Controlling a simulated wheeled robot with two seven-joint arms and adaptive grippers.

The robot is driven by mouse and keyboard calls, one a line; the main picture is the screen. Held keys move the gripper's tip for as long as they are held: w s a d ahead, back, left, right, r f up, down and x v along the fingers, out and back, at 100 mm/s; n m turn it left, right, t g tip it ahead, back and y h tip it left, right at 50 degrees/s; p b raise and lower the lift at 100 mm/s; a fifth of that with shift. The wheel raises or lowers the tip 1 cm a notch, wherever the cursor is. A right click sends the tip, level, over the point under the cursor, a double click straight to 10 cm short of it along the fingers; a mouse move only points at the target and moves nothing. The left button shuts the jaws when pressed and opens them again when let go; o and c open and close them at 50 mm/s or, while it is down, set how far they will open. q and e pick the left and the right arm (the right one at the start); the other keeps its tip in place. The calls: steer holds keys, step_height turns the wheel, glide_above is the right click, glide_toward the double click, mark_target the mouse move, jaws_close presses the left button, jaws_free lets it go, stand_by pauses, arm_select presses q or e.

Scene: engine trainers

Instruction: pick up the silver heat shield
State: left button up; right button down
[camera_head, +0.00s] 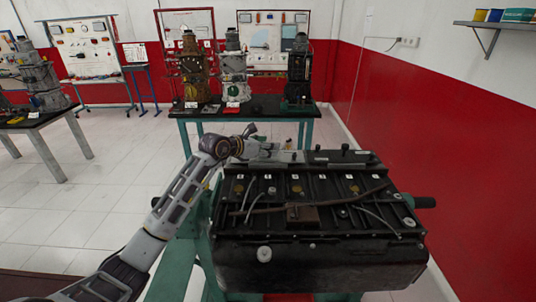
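A large dark engine (315,255) on a green stand fills the lower right of the head view. My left arm reaches in from the lower left along the engine's left side. My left gripper (251,132) is small and dark at the engine's far left corner; whether its fingers are open or shut is not clear. A light grey piece (268,150) shows just beyond the engine's far edge, beside the gripper. It may be the silver heat shield, but it is too small to be sure, and contact with the gripper cannot be told. My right gripper is not in view.
A dark table (262,106) with several upright engine models stands behind the engine. Another table (40,121) with a model is at the left. Training boards line the back wall. A red and white wall and shelf (505,25) are at the right. The tiled floor at left is clear.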

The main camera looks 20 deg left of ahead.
arm_select(q)
steer(key=shift+w+d+f, duration=0.2)
steer(key=shift+w, duration=0.1)
steer(key=shift+r, duration=0.1)
jaws_close()
stand_by(0.4)
